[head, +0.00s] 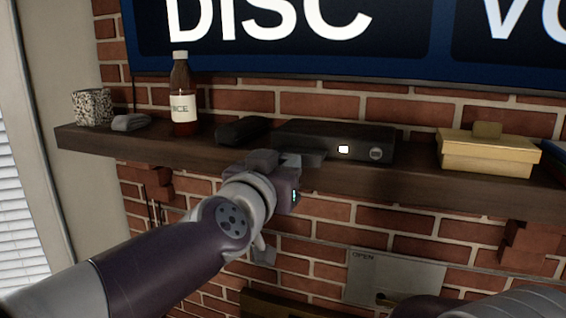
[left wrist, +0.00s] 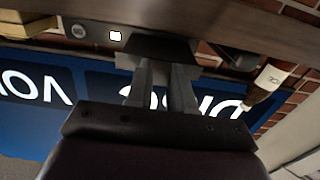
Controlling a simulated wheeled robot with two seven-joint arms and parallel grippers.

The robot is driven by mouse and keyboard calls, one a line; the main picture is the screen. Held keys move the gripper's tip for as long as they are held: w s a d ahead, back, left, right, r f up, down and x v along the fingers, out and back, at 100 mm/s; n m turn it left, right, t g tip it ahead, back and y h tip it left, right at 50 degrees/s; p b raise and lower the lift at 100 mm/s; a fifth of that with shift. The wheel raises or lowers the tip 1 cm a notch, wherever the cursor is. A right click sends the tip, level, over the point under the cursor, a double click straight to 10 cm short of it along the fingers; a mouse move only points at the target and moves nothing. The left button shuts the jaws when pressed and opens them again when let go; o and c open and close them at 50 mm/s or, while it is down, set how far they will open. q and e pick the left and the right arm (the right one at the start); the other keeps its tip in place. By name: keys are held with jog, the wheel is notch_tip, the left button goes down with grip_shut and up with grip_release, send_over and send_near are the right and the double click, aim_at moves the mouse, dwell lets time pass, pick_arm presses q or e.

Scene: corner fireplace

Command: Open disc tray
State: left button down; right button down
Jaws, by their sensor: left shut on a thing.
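The disc player (head: 350,137) is a flat black box on the wooden shelf, with a lit white square button and a round knob on its front. A dark tray (head: 308,158) sticks out from the front's left part. My left gripper (head: 287,160) is at the tray's left end, its fingers closed on it. The left wrist view is upside down. There the two grey fingers of the left gripper (left wrist: 163,68) reach the dark tray (left wrist: 160,46), beside the lit button (left wrist: 115,36). The fingertips' exact contact is hard to see. My right gripper is out of view.
A yellow box (head: 487,152) stands right. A screen (head: 300,35) hangs above. Part of my right arm shows at the lower right.

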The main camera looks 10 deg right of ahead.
pick_arm(q)
jog(key=shift+s+a+r, duration=0.1)
jog(key=shift+s+r, duration=0.05)
jog(key=c, duration=1.1)
grip_release()
jog(key=shift+o, duration=0.6)
jog(key=shift+w+d, duration=0.3)
jog(key=shift+w, duration=0.1)
jog(key=p+v, duration=0.1)
jog(key=v, duration=1.1)
jog(key=shift+s+a, duration=0.2)
jog(key=shift+s, duration=0.05)
